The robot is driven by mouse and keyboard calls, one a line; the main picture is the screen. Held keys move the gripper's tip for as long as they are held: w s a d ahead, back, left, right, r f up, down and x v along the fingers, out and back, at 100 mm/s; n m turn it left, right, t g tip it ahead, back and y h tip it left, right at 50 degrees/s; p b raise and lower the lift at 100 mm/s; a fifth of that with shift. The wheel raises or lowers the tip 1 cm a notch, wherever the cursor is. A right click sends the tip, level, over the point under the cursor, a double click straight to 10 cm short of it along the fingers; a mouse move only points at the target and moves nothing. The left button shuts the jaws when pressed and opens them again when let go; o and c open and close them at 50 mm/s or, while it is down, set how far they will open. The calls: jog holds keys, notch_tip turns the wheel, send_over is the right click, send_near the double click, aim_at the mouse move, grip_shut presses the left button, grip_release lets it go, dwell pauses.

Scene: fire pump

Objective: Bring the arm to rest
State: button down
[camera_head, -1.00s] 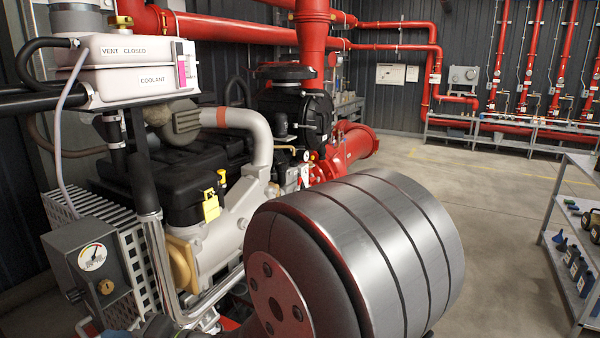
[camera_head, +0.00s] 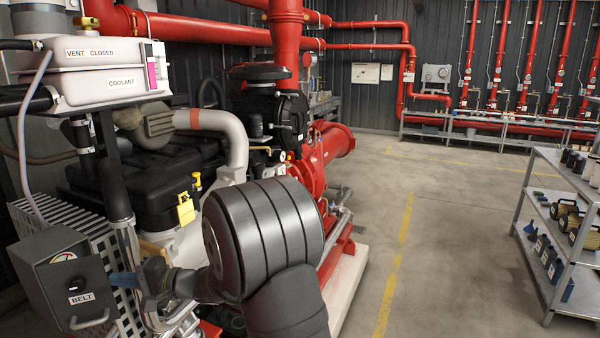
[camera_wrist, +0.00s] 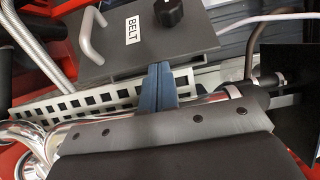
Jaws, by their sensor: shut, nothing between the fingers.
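My gripper (camera_head: 124,281) has blue fingers, held together with nothing between them. In the head view it is at lower left, just right of a dark grey box (camera_head: 48,246) with a BELT label, a knob, a handle and a partly seen gauge. The wrist view shows the closed fingers (camera_wrist: 158,86) in front of a slotted light metal guard, near the lower edge of the BELT panel (camera_wrist: 105,52). I cannot tell whether they touch anything. My arm's large grey link (camera_head: 262,235) fills the lower middle of the head view.
The engine (camera_head: 150,185) with its coolant tank (camera_head: 105,75) stands behind and left of my arm. A red pump (camera_head: 322,155) stands behind my arm. A shelf (camera_head: 537,235) with bottles and dark items stands at right. The floor between is clear.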

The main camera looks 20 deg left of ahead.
jog(key=shift+w+a+n+g+h, duration=0.1)
jog(key=shift+w+n+g+h, duration=0.5)
jog(key=shift+w+n+g, duration=0.35)
jog(key=shift+w+a+n+g+h, duration=0.1)
jog(key=shift+w+n+g+h, duration=0.55)
jog(key=shift+w+g, duration=0.45)
jog(key=shift+w, duration=0.1)
dwell(0.4)
jog(key=c, duration=2.2)
grip_release()
